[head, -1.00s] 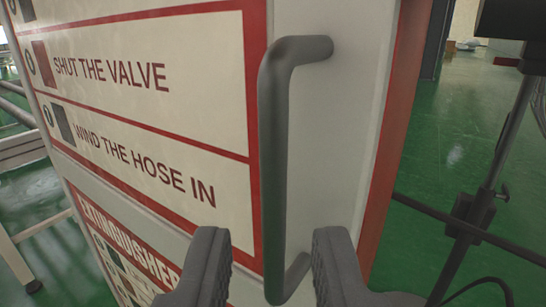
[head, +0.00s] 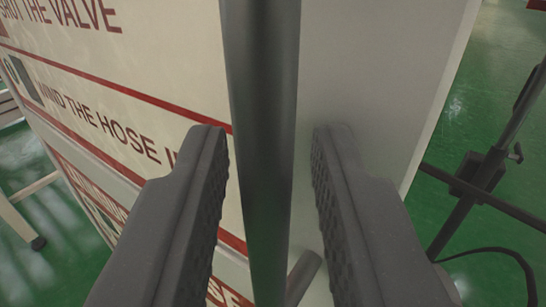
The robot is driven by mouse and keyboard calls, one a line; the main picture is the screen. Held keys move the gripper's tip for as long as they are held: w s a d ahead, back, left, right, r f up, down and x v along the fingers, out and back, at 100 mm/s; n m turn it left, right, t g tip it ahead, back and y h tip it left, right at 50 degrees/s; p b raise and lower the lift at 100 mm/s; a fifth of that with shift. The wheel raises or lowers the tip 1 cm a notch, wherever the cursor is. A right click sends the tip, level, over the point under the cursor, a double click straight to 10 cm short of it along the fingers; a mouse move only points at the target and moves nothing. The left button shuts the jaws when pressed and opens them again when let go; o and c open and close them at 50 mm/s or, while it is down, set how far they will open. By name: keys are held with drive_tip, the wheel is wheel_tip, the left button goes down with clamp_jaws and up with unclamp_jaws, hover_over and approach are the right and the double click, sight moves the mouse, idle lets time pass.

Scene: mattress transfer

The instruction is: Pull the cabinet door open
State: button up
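My gripper (head: 268,145) is open, one finger on each side of the handle. Gaps show between the bar and both fingers, wider on the right. The top of the handle is out of view.
A black stand (head: 475,185) with a cable stands on the green floor (head: 470,120) to the right of the cabinet.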

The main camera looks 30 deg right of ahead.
clamp_jaws()
drive_tip(key=shift+a, duration=0.2)
